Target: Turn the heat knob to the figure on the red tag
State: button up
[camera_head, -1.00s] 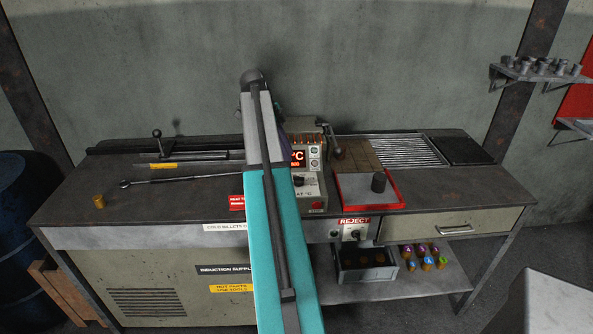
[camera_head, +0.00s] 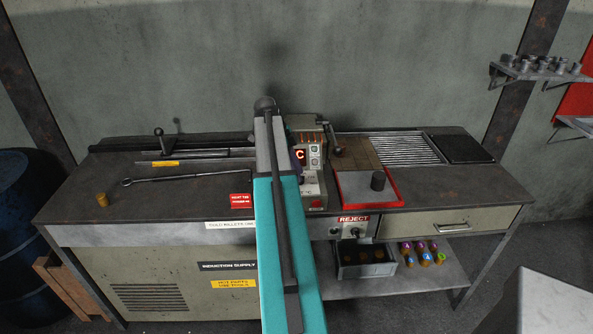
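The red tag (camera_head: 241,201) lies at the front of the bench, just left of my arm; its print is too small to read. The control box (camera_head: 317,189) stands right of my arm, with a red lit display (camera_head: 300,155) partly covered. The heat knob on the box's sloping front is largely hidden behind my arm, so its setting cannot be read. My teal and grey arm rises through the middle of the view. My gripper does not show; the arm's links block the area behind them.
A long tong-like tool (camera_head: 185,177) lies on the bench at left, near a small brass billet (camera_head: 102,200). A reject bin (camera_head: 343,271) stands below.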

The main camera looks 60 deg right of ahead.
grip_shut()
jog(key=shift+a, duration=0.2)
jog(key=shift+d, duration=0.1)
